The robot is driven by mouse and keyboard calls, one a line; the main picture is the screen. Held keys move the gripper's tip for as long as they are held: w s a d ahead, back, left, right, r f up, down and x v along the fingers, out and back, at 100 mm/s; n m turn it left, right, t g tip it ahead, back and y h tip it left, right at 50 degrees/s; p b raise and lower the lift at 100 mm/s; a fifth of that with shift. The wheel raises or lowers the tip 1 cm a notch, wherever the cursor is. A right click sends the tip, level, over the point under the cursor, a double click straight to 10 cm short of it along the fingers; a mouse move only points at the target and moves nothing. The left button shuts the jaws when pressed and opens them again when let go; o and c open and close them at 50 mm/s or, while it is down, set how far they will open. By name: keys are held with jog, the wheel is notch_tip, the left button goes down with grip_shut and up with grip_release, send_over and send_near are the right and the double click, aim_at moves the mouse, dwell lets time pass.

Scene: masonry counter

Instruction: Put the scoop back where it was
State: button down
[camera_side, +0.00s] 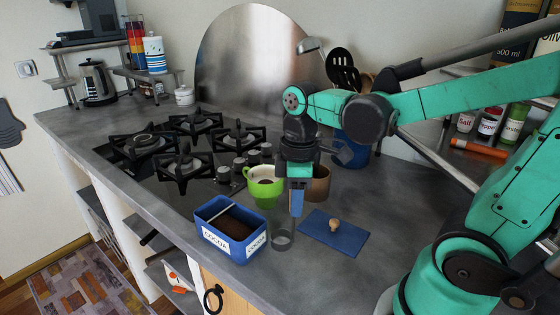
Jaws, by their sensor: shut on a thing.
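My gripper (296,184) points down over the counter, shut on what looks like the scoop (297,203), of which a blue upright part shows below the jaws. I cannot clearly make out the scoop's bowl. A clear glass-like cup (282,239) stands on the counter just below and left of that blue part; I cannot tell whether they touch. A blue box marked COCOA (227,245) stands open to the left, with brown powder and a pale bar across its top. A blue lid (345,241) with a wooden knob lies flat on the right.
A green cup (263,190) and a brown cup (320,186) stand behind my gripper. A blue utensil pot (350,158) is farther back, partly hidden by a greyish angular piece. A gas hob (190,160) lies to the left. Bare counter shows right of the lid.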

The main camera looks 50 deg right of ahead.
jog(key=shift+f, duration=1.75)
jog(key=c, duration=0.7)
grip_release()
jog(key=shift+f, duration=0.15)
notch_tip(320, 180, up, 12)
jog(key=shift+s+r, duration=0.1)
jog(key=shift+r, duration=0.1)
